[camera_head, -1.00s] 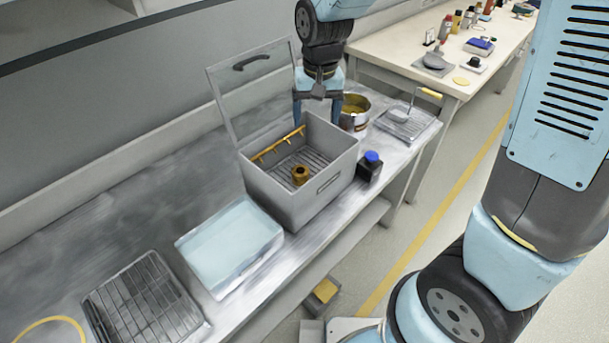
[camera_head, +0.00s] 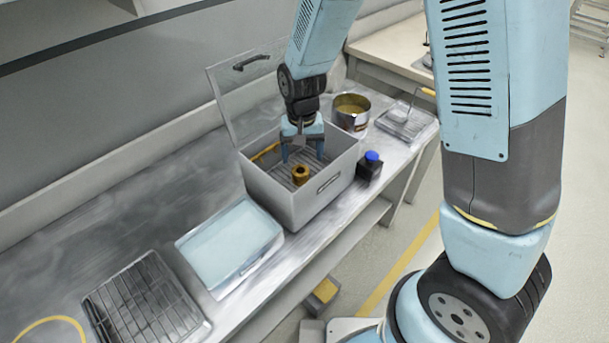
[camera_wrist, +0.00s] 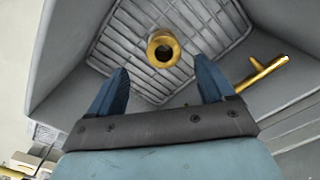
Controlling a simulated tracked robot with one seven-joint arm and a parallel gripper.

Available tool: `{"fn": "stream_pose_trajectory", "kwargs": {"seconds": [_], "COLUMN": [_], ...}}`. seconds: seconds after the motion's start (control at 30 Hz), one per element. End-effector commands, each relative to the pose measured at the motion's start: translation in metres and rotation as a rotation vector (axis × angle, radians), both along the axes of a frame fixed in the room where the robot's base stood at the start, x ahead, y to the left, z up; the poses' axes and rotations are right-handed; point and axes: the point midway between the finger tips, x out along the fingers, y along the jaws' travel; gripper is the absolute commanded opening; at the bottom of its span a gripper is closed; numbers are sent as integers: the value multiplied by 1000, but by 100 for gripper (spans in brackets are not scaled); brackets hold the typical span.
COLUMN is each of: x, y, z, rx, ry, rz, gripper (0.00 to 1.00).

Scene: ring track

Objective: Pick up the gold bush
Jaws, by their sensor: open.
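The gold bush (camera_head: 300,174) is a small flanged ring with a dark hole. It stands on the slatted floor of a grey open box (camera_head: 308,205). In the wrist view the bush (camera_wrist: 163,49) lies beyond my fingertips, roughly between their lines and a little apart from them. My gripper (camera_head: 303,155) is open and empty, pointing down into the box, just behind the bush in the head view. Both blue fingers show in the wrist view (camera_wrist: 163,75), with nothing between them.
The box lid (camera_head: 245,95) stands raised at the back. A gold rail (camera_wrist: 262,73) runs along one inner wall. A dark bottle with a blue cap (camera_head: 370,166) and a tin (camera_head: 351,112) stand close by. A pale blue tray (camera_head: 230,246) and a wire rack (camera_head: 146,305) lie at the left.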

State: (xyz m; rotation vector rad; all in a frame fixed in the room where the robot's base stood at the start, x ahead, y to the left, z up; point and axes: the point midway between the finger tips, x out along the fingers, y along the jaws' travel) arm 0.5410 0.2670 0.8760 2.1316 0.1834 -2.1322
Motion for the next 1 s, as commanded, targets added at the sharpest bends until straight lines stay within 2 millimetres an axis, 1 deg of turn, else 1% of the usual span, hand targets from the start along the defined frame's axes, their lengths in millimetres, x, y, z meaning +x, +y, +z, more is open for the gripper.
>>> {"fn": "stream_pose_trajectory", "kwargs": {"seconds": [0.17,0.4,0.5,0.6,0.83,0.87,1.0], "x": [1,3,3,3,4,4,4], "y": [2,6,6,6,6,6,6], "z": [-11,-40,-48,-52,-53,-53,-53], "rx": [-2,-1,-1,0,0,0,0], "ry": [3,3,1,1,0,0,0], "rz": [0,-1,0,-1,-1,-1,-2], "gripper": [82,82,82,82,82,80,66]}}
